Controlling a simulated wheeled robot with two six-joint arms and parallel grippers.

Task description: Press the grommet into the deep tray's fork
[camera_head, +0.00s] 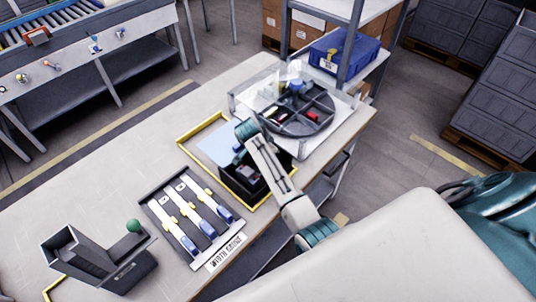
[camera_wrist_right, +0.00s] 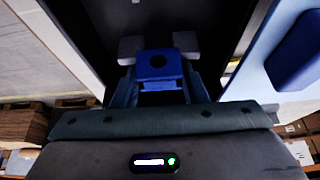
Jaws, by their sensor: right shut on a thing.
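My right gripper (camera_wrist_right: 158,50) is shut on a blue block with a dark round hole, which I take to be the grommet (camera_wrist_right: 172,68). It shows in the right wrist view between the two pale fingertips. In the head view my right arm reaches over a black deep tray (camera_head: 262,193) on the table, and its wrist hides the gripper and the grommet. Some dark red and grey shapes show inside the tray. I cannot make out the fork. My left gripper is not in view.
A yellow-edged mat area (camera_head: 197,128) surrounds the tray. A round divided tray (camera_head: 300,112) stands behind. A dark box with a green knob (camera_head: 105,262) stands at front left. The far-left tabletop is clear.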

